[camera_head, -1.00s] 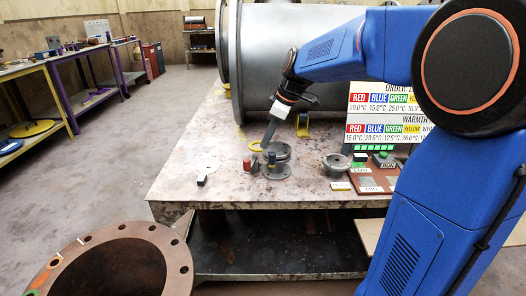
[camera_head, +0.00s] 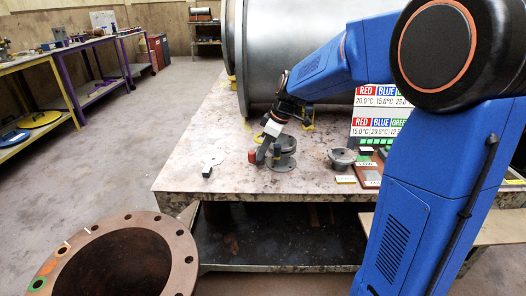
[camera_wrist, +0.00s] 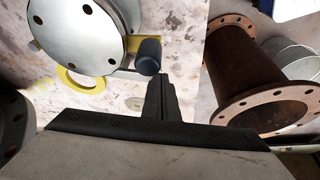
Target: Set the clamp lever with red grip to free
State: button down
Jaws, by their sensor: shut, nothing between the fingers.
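A red grip (camera_head: 252,155) stands on the table's front part, just left of a grey flanged fitting (camera_head: 284,160). My gripper (camera_head: 262,156) is shut and empty, pointing down between the red grip and the fitting. It looks very close to the red grip, but I cannot tell whether they touch. In the wrist view, my shut fingers (camera_wrist: 162,97) reach toward a dark blue grip (camera_wrist: 149,55) beside a grey disc with bolt holes (camera_wrist: 82,28). The red grip does not show there. The lever under the red grip is too small to make out.
A black-ended block (camera_head: 207,171) lies left of the red grip. A second flanged fitting (camera_head: 343,158) and a sign board (camera_head: 376,118) stand to the right. A large grey pipe (camera_head: 285,50) lies behind. A rusty flanged pipe (camera_head: 125,262) stands in front of the table.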

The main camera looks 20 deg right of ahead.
aim_at(253, 153)
jog(key=shift+w+a+m+t+h, duration=0.2)
jog(key=shift+w+a+m+t, duration=0.05)
jog(key=shift+a+m, duration=0.55)
jog(key=shift+w+a+m+t+h, duration=0.25)
jog(key=shift+a+m, duration=0.4)
jog(key=shift+m, duration=0.25)
jog(key=w+a+m+h, duration=0.1)
jog(key=w+a+m, duration=0.3)
jog(key=m, duration=0.1)
jog(key=shift+w+a+t+h, duration=0.15)
jog(key=shift+w+t+h, duration=0.2)
jog(key=shift+t, duration=0.05)
jog(key=shift+r, duration=0.1)
